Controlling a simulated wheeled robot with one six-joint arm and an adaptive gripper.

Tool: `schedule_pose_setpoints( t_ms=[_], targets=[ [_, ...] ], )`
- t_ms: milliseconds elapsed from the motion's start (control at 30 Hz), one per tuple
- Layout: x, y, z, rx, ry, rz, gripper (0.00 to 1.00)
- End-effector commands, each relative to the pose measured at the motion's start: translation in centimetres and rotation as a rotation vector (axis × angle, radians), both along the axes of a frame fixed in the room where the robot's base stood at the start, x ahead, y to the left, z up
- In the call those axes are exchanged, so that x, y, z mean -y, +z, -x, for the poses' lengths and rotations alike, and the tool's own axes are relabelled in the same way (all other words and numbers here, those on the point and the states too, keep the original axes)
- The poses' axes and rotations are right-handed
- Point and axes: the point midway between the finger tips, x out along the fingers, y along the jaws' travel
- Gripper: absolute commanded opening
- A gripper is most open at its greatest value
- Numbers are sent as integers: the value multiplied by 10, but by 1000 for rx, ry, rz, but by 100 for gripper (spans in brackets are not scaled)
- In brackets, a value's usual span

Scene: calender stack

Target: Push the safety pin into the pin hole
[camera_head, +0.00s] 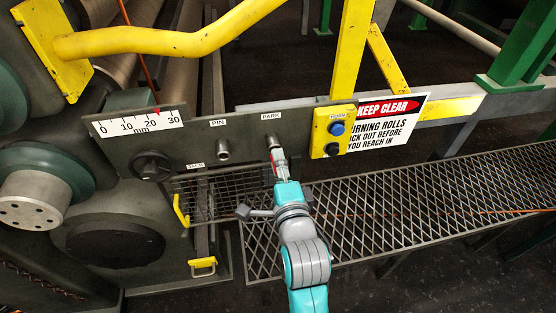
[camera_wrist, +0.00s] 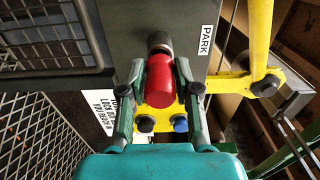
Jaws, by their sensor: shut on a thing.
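The safety pin has a red head (camera_wrist: 159,82), seen end-on in the wrist view. It sits in line with the grey collar (camera_wrist: 159,42) below the PARK label; a dark band lies between head and collar, and how deep the pin sits is hidden. My gripper (camera_wrist: 160,72) is shut on the red head, one finger on each side. In the head view my gripper (camera_head: 280,163) is at the PARK collar (camera_head: 273,141). The pin hole is the open grey collar (camera_head: 222,150) below the PIN label, to the left on the same dark plate.
A handwheel (camera_head: 152,166) and a mm scale (camera_head: 139,122) are left of the pin hole. A yellow button box (camera_head: 332,130) and a warning sign (camera_head: 385,125) stand close right of PARK. A mesh guard (camera_head: 215,195) lies below the plate, and a grating walkway (camera_head: 430,195) runs right.

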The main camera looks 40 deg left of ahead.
Motion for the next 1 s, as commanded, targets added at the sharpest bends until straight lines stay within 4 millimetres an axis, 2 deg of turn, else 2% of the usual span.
schedule_pose_setpoints(
  t_ms=[1000],
  targets=[
    [27, 0, 23, 1, 0, -1, 0]
  ],
)
